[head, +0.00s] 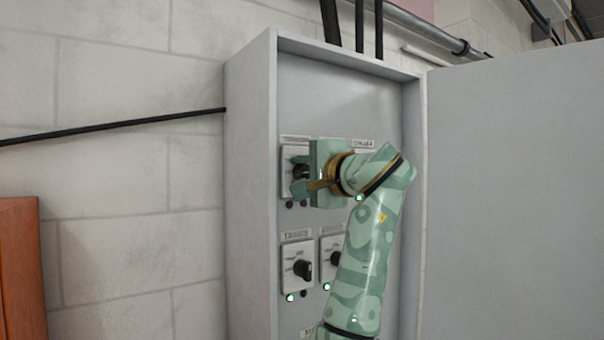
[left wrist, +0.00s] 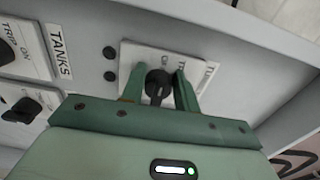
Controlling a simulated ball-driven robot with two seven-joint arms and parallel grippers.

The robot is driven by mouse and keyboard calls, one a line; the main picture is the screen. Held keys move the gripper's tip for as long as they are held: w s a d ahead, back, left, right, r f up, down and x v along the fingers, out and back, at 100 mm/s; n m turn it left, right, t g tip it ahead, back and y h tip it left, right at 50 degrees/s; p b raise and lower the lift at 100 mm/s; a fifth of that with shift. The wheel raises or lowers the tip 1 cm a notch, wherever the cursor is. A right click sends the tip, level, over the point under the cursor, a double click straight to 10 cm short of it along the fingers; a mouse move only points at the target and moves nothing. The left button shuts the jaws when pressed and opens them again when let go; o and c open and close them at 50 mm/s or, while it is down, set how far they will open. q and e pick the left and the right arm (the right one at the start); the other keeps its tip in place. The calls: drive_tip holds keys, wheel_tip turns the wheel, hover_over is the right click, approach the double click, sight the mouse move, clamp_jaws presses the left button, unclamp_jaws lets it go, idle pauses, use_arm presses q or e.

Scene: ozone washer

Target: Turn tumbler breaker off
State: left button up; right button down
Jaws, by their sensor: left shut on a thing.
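The tumbler breaker (head: 288,160) is the upper left switch in the open grey cabinet, a white plate with a black rotary knob. In the left wrist view, its knob (left wrist: 158,84) sits between the two green fingers of my left gripper (left wrist: 160,92). The plate's label is partly cut off by a finger there, with "TU" showing. In the head view my left gripper (head: 301,178) reaches in from the right side of the plate and hides much of the knob. It is shut on the knob. The two lamps (left wrist: 110,64) beside the plate look dark. My right gripper is out of view.
Below is the tanks breaker (head: 297,265) with a lit green lamp (head: 290,297). Another breaker (head: 331,255) stands beside it, partly behind my arm. The cabinet's side wall (head: 252,180) and open door (head: 510,180) flank the panel.

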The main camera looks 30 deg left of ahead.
use_arm(q)
drive_tip(key=shift+f, duration=0.1)
drive_tip(key=o, duration=0.9)
drive_tip(key=shift+o, duration=0.2)
drive_tip(key=b+v, duration=0.4)
drive_tip(key=v, duration=1.2)
drive_tip(key=shift+d, duration=0.25)
